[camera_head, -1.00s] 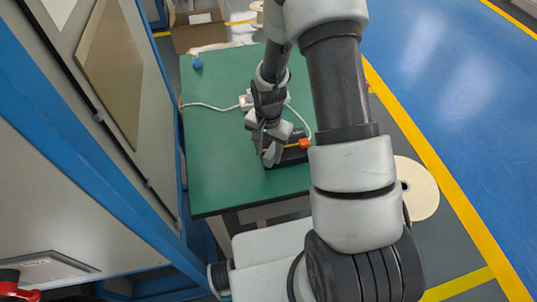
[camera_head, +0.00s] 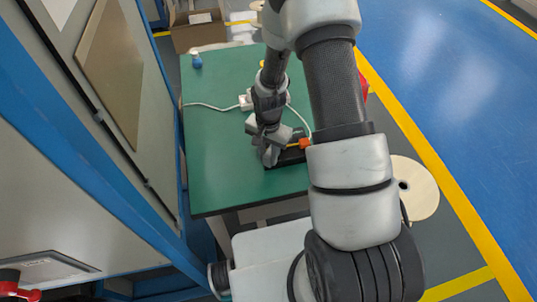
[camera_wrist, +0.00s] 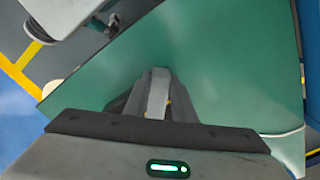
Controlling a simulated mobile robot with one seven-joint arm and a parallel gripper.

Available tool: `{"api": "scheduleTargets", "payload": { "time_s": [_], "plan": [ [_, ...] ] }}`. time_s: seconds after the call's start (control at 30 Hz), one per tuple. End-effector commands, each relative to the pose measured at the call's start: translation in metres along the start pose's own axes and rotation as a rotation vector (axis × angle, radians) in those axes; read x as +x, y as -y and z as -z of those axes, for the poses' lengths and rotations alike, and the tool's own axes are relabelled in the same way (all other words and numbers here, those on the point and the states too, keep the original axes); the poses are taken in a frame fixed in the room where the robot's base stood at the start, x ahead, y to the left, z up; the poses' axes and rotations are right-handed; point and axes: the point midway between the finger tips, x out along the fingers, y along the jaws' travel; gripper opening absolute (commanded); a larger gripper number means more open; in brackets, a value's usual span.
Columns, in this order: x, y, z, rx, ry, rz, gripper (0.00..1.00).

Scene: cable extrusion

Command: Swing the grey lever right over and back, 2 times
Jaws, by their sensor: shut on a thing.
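My gripper (camera_head: 268,152) is low over the front part of the green table, at the left end of a small black device (camera_head: 290,158). In the wrist view my gripper (camera_wrist: 157,92) has its fingers together around a light grey bar, which I take to be the grey lever (camera_wrist: 158,98). An orange part (camera_head: 303,143) with a yellow piece shows at the right of the device. The rest of the device is covered by my gripper.
The green table (camera_head: 215,170) is clear at the left. A white cable with a white block (camera_head: 246,102) lies behind my gripper. A blue object (camera_head: 197,62) stands at the back left corner. A grey cabinet with blue frame (camera_head: 150,200) borders the table's left.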

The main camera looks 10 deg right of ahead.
Motion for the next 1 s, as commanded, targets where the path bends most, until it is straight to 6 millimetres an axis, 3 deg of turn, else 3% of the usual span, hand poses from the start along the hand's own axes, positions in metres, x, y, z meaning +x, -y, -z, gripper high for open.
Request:
{"api": "scheduleTargets", "payload": {
  "time_s": [0.37, 1.0],
  "plan": [
    [0.003, 0.016, 0.001, 0.142, -0.001, 0.001, 0.0],
    [0.0, 0.069, 0.026, 0.731, -0.001, 0.001, 0.0]
  ]
}}
